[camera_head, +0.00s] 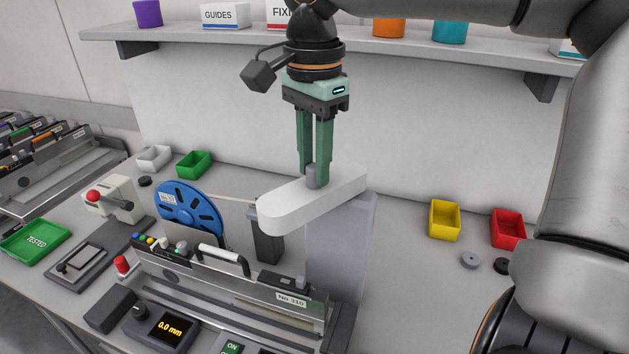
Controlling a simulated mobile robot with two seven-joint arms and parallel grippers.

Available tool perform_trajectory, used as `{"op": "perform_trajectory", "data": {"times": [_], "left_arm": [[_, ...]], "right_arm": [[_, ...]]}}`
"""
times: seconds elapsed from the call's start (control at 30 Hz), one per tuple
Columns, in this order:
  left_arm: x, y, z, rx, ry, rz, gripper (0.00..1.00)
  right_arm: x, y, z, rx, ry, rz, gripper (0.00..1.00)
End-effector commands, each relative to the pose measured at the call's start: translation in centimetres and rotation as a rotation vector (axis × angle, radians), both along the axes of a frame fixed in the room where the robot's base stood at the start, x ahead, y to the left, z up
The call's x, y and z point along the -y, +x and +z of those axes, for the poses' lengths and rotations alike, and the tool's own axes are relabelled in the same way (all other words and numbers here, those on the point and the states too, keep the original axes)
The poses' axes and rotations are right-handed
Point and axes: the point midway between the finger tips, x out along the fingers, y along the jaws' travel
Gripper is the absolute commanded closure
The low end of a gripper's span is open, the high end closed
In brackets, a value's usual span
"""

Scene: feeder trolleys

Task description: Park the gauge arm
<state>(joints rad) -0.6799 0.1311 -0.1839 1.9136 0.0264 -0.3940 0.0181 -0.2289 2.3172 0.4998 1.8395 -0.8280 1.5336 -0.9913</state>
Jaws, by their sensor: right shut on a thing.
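The gauge arm (312,207) is a white bar with a rounded end. It lies level across the top of a grey upright block (341,250), and its rounded end points to the front left. A short grey knob (313,178) stands on top of the bar. My right gripper (315,172) comes down from above, and its green fingers are shut on this knob. The contact at the fingertips is small in the picture. My left gripper is not in view.
A feeder marked No 310 (292,299) with a blue reel (189,208) stands below the arm. A display (165,325) reads 0.0 mm. Yellow (444,220) and red (508,229) bins stand at the right. A shelf (420,46) runs behind my gripper.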

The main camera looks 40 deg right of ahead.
Motion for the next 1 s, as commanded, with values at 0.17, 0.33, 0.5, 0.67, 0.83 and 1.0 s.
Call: {"op": "perform_trajectory", "data": {"times": [0.17,0.33,0.5,0.67,0.83,1.0], "left_arm": [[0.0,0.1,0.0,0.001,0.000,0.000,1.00],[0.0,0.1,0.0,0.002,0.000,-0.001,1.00],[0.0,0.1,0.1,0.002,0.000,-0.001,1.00],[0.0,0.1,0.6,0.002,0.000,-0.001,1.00],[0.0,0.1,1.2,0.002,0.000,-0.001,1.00],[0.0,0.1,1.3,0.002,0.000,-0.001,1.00]], "right_arm": [[0.0,0.0,0.0,0.000,0.000,0.000,0.93],[0.0,0.0,0.0,0.000,0.000,0.000,0.93],[0.0,0.1,0.1,0.000,0.000,0.000,0.93],[0.1,0.6,0.2,0.001,-0.001,-0.001,0.93],[0.3,1.4,0.2,0.002,-0.001,0.000,0.93],[0.4,1.7,0.1,0.003,-0.001,0.000,0.93]]}}
